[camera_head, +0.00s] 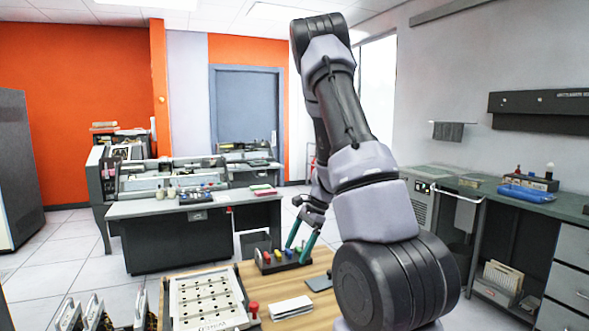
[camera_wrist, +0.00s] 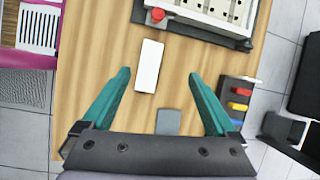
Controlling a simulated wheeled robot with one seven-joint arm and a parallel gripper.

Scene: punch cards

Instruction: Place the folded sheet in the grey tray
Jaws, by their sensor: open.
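The white folded sheet (camera_head: 290,308) lies flat on the wooden table, near its front in the head view. In the wrist view the sheet (camera_wrist: 149,66) shows ahead of and between my fingertips. My gripper (camera_head: 297,257) has two teal fingers, spread wide and empty, above the table; both also show in the wrist view (camera_wrist: 159,76). A flat grey piece (camera_head: 319,284) lies close to the sheet; it shows nearer my palm in the wrist view (camera_wrist: 168,121), partly hidden. I cannot tell whether it is the grey tray.
A dark rack with coloured pieces (camera_head: 283,262) stands at the table's back edge. A pale framed device (camera_head: 207,303) with a red knob (camera_head: 254,308) lies left of the sheet. Upright metal holders (camera_head: 93,313) stand further left. Bare wood (camera_wrist: 100,45) surrounds the sheet.

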